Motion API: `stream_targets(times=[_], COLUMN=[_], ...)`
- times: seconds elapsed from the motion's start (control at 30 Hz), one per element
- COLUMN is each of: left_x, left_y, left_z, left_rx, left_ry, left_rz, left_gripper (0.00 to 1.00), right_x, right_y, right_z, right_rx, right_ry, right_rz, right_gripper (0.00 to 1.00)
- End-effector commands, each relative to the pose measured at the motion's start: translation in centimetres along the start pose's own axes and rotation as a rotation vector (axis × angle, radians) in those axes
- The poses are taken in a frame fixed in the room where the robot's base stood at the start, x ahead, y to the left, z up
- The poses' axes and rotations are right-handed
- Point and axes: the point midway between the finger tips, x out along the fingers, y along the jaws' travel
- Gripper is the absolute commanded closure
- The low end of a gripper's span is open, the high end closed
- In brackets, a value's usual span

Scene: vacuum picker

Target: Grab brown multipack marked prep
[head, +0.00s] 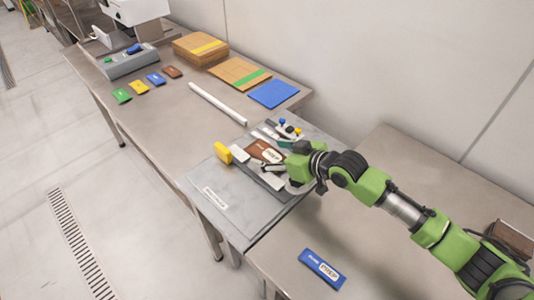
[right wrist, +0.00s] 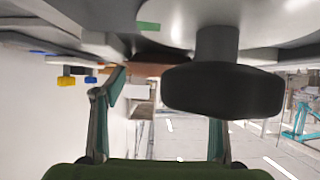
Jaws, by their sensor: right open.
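The brown multipack marked PREP (head: 266,152) lies on the grey board (head: 205,180) in the middle of the head view, among small pale and dark parts. My right gripper (head: 274,170) is open and sits close at the right of the brown pack, low over the board. I cannot tell whether it touches the pack. In the right wrist view my right gripper (right wrist: 160,115) has its fingers spread. A dark rounded block (right wrist: 222,91) on a grey stem shows there towards the right finger. A brown strip (right wrist: 150,70) shows behind, partly hidden. My left gripper is not in view.
A blue pack marked PREP (head: 322,268) lies on the near table. A yellow piece (head: 223,152) stands at the board's left. A white tube (head: 217,103), flat brown packages (head: 200,48) and small coloured packs (head: 155,79) lie on the far table. A wall runs behind.

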Motion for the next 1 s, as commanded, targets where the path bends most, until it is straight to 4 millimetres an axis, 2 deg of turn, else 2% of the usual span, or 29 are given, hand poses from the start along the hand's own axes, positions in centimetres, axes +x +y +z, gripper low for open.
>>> stream_targets(times=[0.1, 0.2, 0.43, 0.47, 0.6, 0.63, 0.73, 0.77, 1.0], left_x=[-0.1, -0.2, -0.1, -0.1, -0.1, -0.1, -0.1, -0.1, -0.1], left_y=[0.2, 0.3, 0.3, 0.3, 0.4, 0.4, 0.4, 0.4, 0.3], left_z=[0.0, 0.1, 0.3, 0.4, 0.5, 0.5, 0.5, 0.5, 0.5], left_rx=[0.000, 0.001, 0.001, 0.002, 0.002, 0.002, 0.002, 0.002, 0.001], left_ry=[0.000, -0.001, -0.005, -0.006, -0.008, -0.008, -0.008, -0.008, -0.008], left_rz=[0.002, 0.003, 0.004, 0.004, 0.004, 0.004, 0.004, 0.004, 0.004], left_gripper=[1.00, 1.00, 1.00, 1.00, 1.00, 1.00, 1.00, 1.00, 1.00], right_x=[1.4, 2.0, 2.1, 2.1, 2.1, 2.1, 2.1, 2.1, 2.0], right_y=[0.0, 0.0, 0.0, 0.0, 0.0, 0.0, 0.0, 0.0, 0.0], right_z=[-0.1, 0.0, 0.0, 0.0, 0.0, 0.0, -0.1, -0.1, -0.3], right_rx=[0.000, 0.000, -0.001, -0.001, -0.001, -0.001, -0.001, -0.001, -0.001], right_ry=[0.000, 0.000, 0.000, 0.000, 0.000, 0.000, 0.002, 0.002, 0.002], right_rz=[0.000, 0.001, 0.001, 0.001, 0.001, 0.001, 0.001, 0.001, 0.001], right_gripper=[0.35, 0.35, 0.35, 0.37, 0.74, 0.80, 0.80, 0.84, 0.84])
